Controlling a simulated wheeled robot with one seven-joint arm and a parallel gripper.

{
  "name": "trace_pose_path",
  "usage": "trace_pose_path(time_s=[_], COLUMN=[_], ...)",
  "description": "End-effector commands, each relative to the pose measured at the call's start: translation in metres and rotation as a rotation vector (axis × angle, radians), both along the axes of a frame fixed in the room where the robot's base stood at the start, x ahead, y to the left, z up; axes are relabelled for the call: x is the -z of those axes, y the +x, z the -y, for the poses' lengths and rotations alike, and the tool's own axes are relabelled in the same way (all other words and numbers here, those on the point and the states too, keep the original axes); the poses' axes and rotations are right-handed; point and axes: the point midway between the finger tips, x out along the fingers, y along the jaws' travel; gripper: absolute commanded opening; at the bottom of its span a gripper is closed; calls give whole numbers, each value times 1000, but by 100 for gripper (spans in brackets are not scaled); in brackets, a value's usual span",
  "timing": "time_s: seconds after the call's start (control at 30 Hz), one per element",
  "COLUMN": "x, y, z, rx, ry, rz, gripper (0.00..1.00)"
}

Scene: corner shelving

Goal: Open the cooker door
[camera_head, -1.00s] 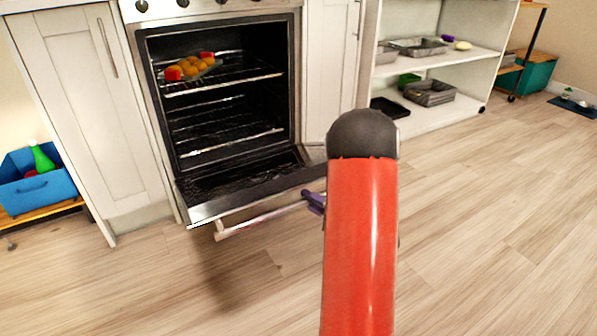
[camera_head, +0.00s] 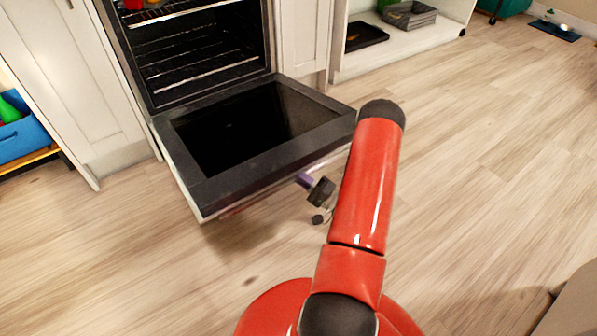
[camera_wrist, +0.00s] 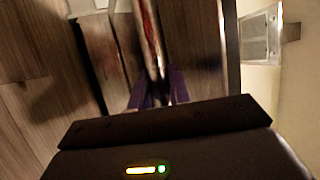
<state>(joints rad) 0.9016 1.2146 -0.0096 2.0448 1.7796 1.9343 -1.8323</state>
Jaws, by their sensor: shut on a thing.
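The cooker (camera_head: 190,50) stands open between white cabinets, with its dark racks in view. Its door (camera_head: 175,185) is folded down and out over the floor, close to level, with its inner side facing up. My gripper (camera_head: 305,180) is at the door's outer edge, mostly below it; only its purple part and dark wrist show. In the wrist view my purple gripper fingers (camera_wrist: 158,88) close around the long pale handle bar (camera_wrist: 150,45). In the head view the handle is mostly hidden under the door.
Red items (camera_head: 133,4) sit on the upper rack at the picture's top edge. A blue bin (camera_head: 22,138) is at the left. A white shelf (camera_head: 405,45) with trays stands at the right.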

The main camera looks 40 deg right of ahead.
Motion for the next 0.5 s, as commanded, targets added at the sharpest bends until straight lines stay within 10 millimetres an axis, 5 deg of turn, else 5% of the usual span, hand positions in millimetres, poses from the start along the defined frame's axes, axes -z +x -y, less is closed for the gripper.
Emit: trace_pose_path(time_s=[0.3,0.33,0.5], x=[-1,-1,0], y=[3,3,2], z=[-1,-1,-1], rx=[-1,-1,-1], ry=[-3,-3,-2], rz=[3,3,3], gripper=[0,21,41])
